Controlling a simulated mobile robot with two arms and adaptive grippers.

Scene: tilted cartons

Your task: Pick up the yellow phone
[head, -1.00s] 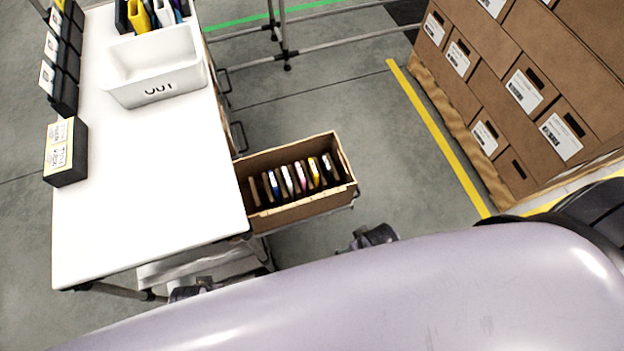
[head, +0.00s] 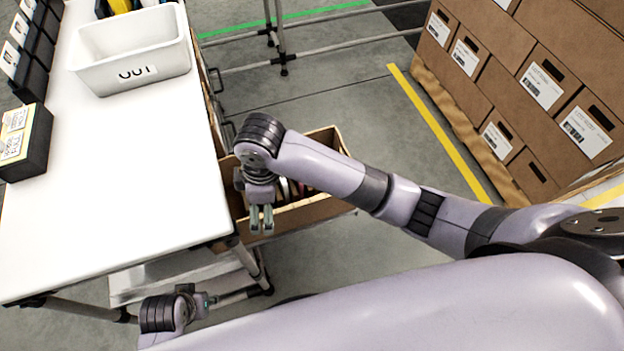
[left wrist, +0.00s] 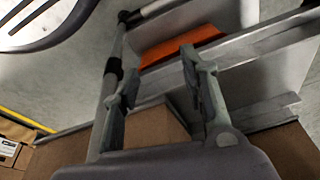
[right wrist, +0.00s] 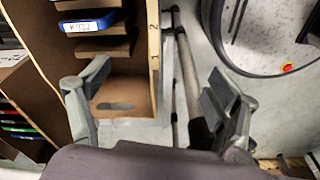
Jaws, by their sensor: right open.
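The cardboard carton (head: 305,214) stands beside the white table. My right arm crosses over it and hides most of its contents, so I cannot pick out the yellow phone now. My right gripper (head: 261,222) is open and empty, pointing down at the carton's near wall. In the right wrist view its fingers (right wrist: 158,78) are spread on either side of a carton wall (right wrist: 153,60). A blue-edged phone with a label (right wrist: 88,25) sits in a slot there. My left gripper (head: 208,300) is low by the table's front; its fingers (left wrist: 150,75) are apart and empty.
The white table (head: 130,215) carries a white bin (head: 135,65) and black boxes (head: 25,145) at its left edge. Stacked brown cartons (head: 530,90) stand at right. Grey floor (head: 350,105) lies between them.

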